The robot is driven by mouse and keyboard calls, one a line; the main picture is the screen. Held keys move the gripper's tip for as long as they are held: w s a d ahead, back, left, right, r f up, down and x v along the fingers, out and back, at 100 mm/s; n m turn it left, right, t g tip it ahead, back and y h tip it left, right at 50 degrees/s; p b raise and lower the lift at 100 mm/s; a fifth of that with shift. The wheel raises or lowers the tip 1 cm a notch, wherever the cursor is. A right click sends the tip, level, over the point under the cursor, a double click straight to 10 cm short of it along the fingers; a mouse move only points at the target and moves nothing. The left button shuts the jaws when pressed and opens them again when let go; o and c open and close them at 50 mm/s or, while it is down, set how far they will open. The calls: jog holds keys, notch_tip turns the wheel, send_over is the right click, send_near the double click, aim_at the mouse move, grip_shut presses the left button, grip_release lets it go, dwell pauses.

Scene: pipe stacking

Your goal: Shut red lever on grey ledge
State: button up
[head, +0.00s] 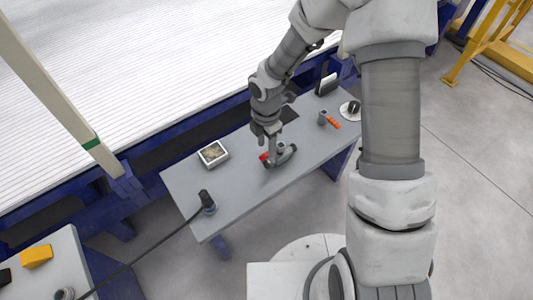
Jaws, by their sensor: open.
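A grey fitting (286,155) lies on the grey ledge (235,200), near its middle. A small red lever (264,157) shows at the left end of this fitting. My gripper (270,144) is open and points down just above the red lever and the fitting. The fingers partly hide the fitting, and I cannot tell whether they touch it. The lever's exact angle is too small to read.
A framed tray (213,154) lies left of my gripper. A black-topped plug with a cable (207,202) stands near the ledge's left end. The front of the ledge is clear.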

jog(key=shift+f+b, duration=0.3)
jog(key=shift+f, duration=1.1)
grip_shut()
dwell(0.4)
